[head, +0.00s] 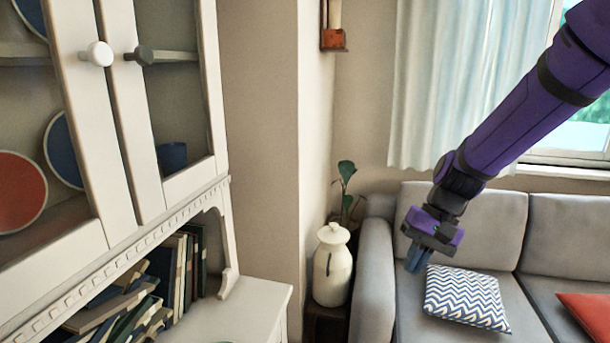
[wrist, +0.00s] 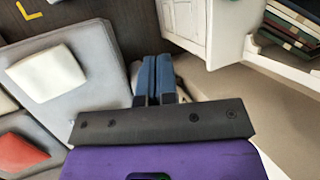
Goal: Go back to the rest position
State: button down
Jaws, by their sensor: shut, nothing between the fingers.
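My gripper (head: 418,258) hangs at the end of my purple arm, on the right side of the head view. It points down in front of the grey sofa, near the patterned cushion. In the wrist view my gripper (wrist: 157,70) shows two blue fingers side by side, closed together. Nothing is between them. No sink shows in either view.
A white cabinet (head: 215,230) with glass doors and books stands at the left. A white jar (head: 332,265) and a plant stand beside the grey sofa (head: 372,270). A zigzag cushion (head: 466,298) and a red cushion (head: 588,315) lie on the sofa.

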jog(key=s+d+r+n+t+h, duration=0.1)
jog(key=s+d+r+t+h, duration=0.1)
jog(key=s+d+r+t, duration=0.2)
jog(key=s+d+r+n+t+h, duration=0.1)
jog(key=s+d+r+t+h, duration=0.1)
jog(key=s+d+r, duration=0.4)
jog(key=s+r+t, duration=0.1)
jog(key=s+r, duration=0.4)
jog(key=s, duration=0.3)
jog(key=shift+s+r+t+h, duration=0.15)
jog(key=shift+r+t+h, duration=0.05)
jog(key=shift+t+h, duration=0.2)
jog(key=shift+a, duration=0.1)
